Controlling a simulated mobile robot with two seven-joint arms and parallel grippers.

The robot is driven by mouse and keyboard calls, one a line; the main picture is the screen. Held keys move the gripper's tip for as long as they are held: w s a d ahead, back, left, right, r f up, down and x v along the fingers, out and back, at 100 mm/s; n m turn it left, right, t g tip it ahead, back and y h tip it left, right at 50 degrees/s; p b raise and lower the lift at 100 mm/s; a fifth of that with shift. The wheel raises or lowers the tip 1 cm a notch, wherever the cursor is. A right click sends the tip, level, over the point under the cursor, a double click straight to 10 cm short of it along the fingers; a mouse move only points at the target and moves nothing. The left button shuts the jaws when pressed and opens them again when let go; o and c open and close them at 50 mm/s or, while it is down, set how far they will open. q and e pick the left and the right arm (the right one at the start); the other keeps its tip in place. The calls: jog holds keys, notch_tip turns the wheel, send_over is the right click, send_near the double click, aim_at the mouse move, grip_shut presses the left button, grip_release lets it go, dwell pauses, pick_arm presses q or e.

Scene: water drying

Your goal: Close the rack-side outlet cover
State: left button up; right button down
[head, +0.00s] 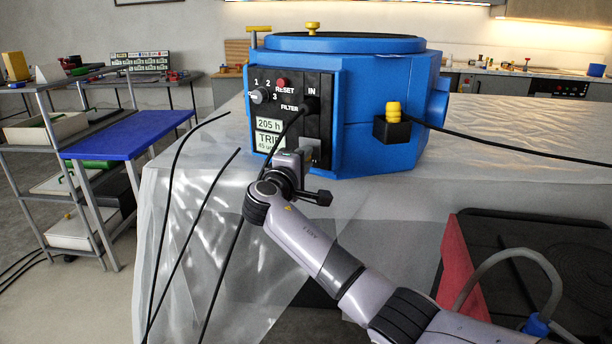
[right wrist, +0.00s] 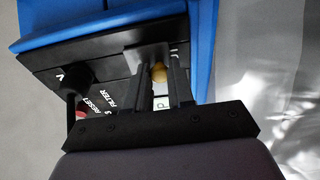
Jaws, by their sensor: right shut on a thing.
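The blue machine (head: 375,95) stands on a sheet-covered table with a black control panel (head: 312,85) on its front left face. My right gripper (head: 303,157) is at the panel's lower right, beside the lit display, against a small grey plate (head: 314,146). In the right wrist view, its two fingers (right wrist: 161,84) are closed around a small yellow knob (right wrist: 159,71) in front of the dark grey plate (right wrist: 140,58). The plate looks like an outlet cover; whether it is shut cannot be told. The fingers hide part of it. My left gripper is not in view.
Black cables (head: 170,215) hang past the panel and the table's left edge. A yellow plug (head: 392,110) with a cable sits on the machine's right side. A rack with a blue shelf (head: 125,135) stands at left. The sheeted table (head: 510,125) is clear at right.

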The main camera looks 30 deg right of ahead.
pick_arm(q)
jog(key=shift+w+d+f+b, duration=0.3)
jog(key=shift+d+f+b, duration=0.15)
jog(key=shift+b, duration=0.5)
pick_arm(e)
jog(key=shift+w+f+m+g+h, duration=0.1)
jog(key=shift+w+m+g+h, duration=0.15)
jog(key=shift+m+g+h, duration=0.4)
jog(key=c, duration=1)
grip_release()
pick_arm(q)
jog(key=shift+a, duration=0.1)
pick_arm(e)
jog(key=shift+o, duration=0.2)
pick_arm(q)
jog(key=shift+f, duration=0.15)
pick_arm(e)
jog(key=v, duration=0.7)
